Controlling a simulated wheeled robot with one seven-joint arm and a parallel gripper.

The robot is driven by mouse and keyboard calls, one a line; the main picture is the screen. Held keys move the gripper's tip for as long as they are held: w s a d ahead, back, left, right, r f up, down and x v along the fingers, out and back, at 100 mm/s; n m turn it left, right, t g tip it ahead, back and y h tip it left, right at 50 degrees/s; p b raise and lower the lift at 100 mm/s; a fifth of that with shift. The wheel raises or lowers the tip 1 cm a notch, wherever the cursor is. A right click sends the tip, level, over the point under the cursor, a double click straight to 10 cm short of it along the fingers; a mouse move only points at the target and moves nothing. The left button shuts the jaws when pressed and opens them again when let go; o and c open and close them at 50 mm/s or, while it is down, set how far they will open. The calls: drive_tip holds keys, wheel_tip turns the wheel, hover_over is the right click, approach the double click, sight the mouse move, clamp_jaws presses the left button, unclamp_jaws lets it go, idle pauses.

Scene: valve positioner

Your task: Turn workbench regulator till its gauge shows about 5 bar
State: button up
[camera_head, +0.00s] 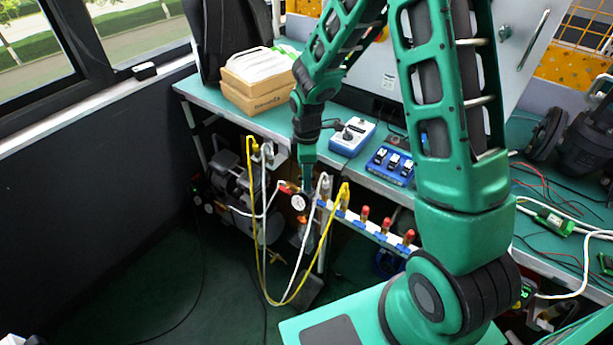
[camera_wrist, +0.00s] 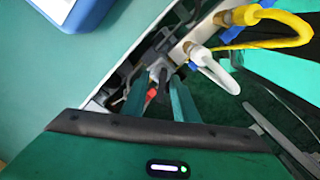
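The regulator's round white-faced gauge (camera_head: 298,202) shows in the head view at the front edge of the workbench (camera_head: 190,90). Its needle is too small to read. My gripper (camera_head: 307,187) points down right beside and above the gauge. In the wrist view my two green fingers (camera_wrist: 158,80) stand apart. A dark grey fitting (camera_wrist: 158,70), which looks like the regulator's top, shows between and beyond the fingertips. A small red part (camera_wrist: 152,95) shows in the gap. I cannot tell whether the fingers touch the fitting. The gauge face is not visible in the wrist view.
White hoses (camera_head: 322,205) and yellow hoses (camera_head: 343,195) hang close to the gripper. A rail with several red-topped valves (camera_head: 365,214) runs to the right. A blue-and-white box (camera_head: 352,137) and a cardboard box (camera_head: 255,95) stand on the bench. A compressor (camera_head: 232,185) sits below.

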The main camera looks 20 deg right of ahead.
clamp_jaws()
drive_tip(key=shift+w+d+m, duration=0.1)
drive_tip(key=shift+m, duration=0.2)
drive_tip(key=m, duration=0.3)
drive_tip(key=shift+w, duration=0.1)
drive_tip(key=m, duration=0.5)
drive_tip(key=shift+r, duration=0.1)
drive_tip(key=shift+w+m, duration=0.1)
drive_tip(key=shift+m, duration=0.2)
idle(0.3)
unclamp_jaws()
